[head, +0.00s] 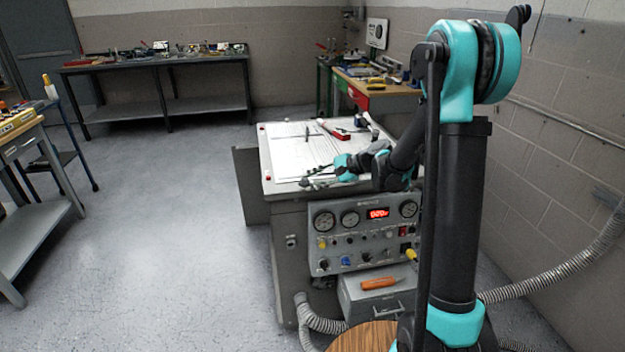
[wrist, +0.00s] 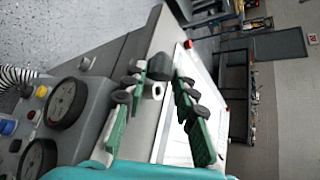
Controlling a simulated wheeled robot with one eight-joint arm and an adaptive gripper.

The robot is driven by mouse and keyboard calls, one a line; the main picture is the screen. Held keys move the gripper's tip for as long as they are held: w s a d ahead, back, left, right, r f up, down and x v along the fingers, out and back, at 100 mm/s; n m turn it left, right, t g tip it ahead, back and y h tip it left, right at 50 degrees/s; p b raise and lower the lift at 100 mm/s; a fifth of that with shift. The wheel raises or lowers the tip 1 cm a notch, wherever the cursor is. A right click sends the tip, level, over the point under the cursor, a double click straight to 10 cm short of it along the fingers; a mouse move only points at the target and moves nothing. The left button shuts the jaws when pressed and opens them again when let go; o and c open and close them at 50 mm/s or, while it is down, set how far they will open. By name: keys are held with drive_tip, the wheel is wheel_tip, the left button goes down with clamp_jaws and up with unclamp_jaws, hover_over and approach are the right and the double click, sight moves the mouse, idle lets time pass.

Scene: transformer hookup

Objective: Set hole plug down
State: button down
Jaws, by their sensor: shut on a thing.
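My gripper (wrist: 160,72) reaches over the white top of the grey test bench (head: 290,187), near its front left edge. In the wrist view its two green fingers stand apart with a small dark grey piece (wrist: 159,66) between their tips. I take this piece to be the hole plug, held in the jaws. A small pale ring-like part (wrist: 154,90) shows just below it; I cannot tell if it belongs to the plug. In the head view my gripper (head: 320,180) is small, and the plug cannot be made out there.
The bench's control panel (head: 365,237) has gauges and a red display. A red-handled tool (head: 334,134) lies on the bench top. An orange-handled tool (head: 378,283) lies on a grey box below.

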drive_tip(key=c, duration=1.2)
unclamp_jaws()
drive_tip(key=a+r+v, duration=0.1)
drive_tip(key=v, duration=1.1)
drive_tip(key=s+d+f+n+t+h, duration=0.1)
drive_tip(key=s+d+f+n+h, duration=0.3)
drive_tip(key=s, duration=0.8)
drive_tip(key=s+d+f+n+h, duration=0.5)
drive_tip(key=s+d+f+h, duration=0.2)
drive_tip(key=s+d+f, duration=0.3)
drive_tip(key=s+d, duration=0.2)
drive_tip(key=s, duration=0.1)
drive_tip(key=shift+s+d+f+t+h, duration=0.15)
drive_tip(key=shift+d+f+t+h, duration=0.25)
drive_tip(key=shift+o, duration=0.5)
